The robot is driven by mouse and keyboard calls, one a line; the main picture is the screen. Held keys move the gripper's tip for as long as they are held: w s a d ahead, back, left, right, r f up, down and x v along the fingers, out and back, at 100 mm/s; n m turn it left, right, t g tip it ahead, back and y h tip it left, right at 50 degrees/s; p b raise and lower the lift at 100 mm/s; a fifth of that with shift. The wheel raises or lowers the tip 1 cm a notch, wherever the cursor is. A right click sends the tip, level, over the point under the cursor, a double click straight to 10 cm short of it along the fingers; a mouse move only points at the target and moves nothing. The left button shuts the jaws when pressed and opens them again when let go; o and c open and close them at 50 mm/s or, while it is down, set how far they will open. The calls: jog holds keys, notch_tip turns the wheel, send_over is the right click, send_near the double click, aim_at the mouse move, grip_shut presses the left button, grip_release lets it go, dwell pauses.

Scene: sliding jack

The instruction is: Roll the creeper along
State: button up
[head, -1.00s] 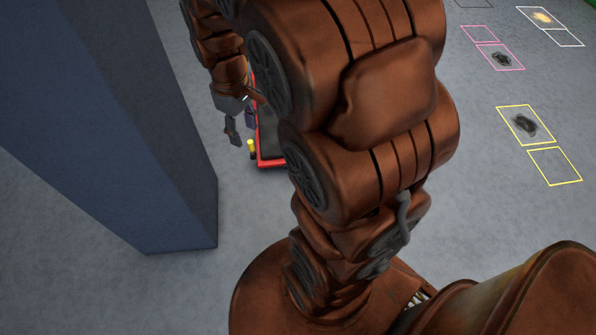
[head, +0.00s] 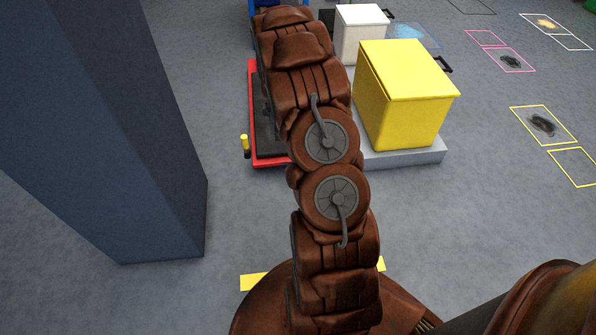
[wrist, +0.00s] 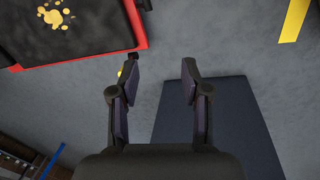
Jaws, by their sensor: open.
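The creeper (head: 253,104), a low black bed with a red rim, lies on the grey floor in the head view, partly hidden behind my arm. A short yellow-topped post (head: 245,143) stands at its near left corner. In the wrist view the creeper's red edge (wrist: 90,52) and black top with yellow spots fill the upper left. My gripper (wrist: 160,65) is open with nothing between its fingers, apart from the red edge in the picture. A small yellow bit shows behind the left finger, mostly hidden. My gripper is hidden in the head view.
A dark blue pillar (head: 150,130) stands at left. A yellow box (head: 405,105) and a white box (head: 359,38) stand right of the creeper, on a pale platform (head: 405,158). Yellow floor tape (head: 255,281) lies near my base. Marked squares with stains lie at right.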

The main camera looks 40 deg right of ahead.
jog(key=d+f+b, duration=0.3)
jog(key=f, duration=0.6)
jog(key=w+d+f+n+b, duration=0.1)
jog(key=d+f+b, duration=0.3)
jog(key=f, duration=0.6)
jog(key=w+d+f+n+b, duration=0.1)
jog(key=d+f+b, duration=0.2)
jog(key=f, duration=0.6)
jog(key=shift+d+f+t+h+b, duration=0.2)
jog(key=shift+d+t+h+b, duration=0.1)
jog(key=shift+t, duration=0.1)
jog(key=shift+c, duration=0.4)
grip_shut()
